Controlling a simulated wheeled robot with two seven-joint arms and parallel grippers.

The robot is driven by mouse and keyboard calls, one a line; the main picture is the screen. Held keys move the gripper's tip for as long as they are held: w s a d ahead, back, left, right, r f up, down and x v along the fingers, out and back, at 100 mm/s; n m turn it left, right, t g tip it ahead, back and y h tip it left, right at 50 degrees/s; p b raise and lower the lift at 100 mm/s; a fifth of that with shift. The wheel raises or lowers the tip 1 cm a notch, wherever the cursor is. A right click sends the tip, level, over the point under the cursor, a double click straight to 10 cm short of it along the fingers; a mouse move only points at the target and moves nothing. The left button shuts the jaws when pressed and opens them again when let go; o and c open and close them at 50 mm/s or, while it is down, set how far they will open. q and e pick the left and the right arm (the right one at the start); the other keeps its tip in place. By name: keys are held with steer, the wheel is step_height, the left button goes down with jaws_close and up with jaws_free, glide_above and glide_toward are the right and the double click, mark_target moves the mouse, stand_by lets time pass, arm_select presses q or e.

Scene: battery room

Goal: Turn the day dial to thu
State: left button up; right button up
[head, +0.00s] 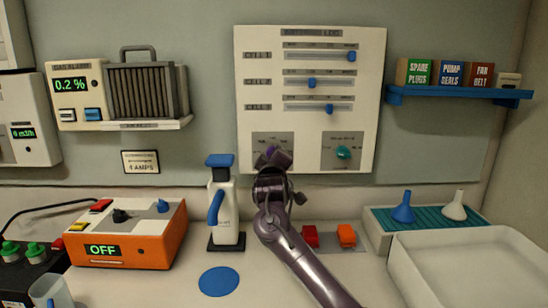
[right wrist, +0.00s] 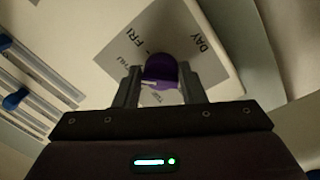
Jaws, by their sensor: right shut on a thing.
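The purple day dial (right wrist: 160,68) sits on a grey plate (right wrist: 128,48) marked DAY and FRI, with further labels that are partly readable, one like THU at the left. The dial's pointer is hidden, so I cannot tell which day it points to. My right gripper (right wrist: 159,80) is shut on the dial, one finger on each side. In the head view my right gripper (head: 271,160) covers most of the dial and its plate (head: 262,138) at the lower left of the white board (head: 310,120). My left gripper is not in view.
A teal dial (head: 343,153) sits to the right on the same board, below three blue sliders. A white bottle with a blue top (head: 226,205) stands close left of my right arm. Red and orange switches (head: 330,236) lie right of it.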

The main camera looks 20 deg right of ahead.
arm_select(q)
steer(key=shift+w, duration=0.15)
arm_select(e)
steer(key=shift+f, duration=0.3)
steer(key=o, duration=0.8)
steer(key=shift+o, duration=0.8)
steer(key=shift+r, duration=0.15)
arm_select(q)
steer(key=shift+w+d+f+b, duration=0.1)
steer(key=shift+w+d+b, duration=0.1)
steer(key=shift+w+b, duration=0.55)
arm_select(e)
steer(key=v, duration=0.7)
steer(key=shift+s+a, duration=0.15)
steer(key=shift+s, duration=0.25)
arm_select(q)
steer(key=shift+p, duration=0.3)
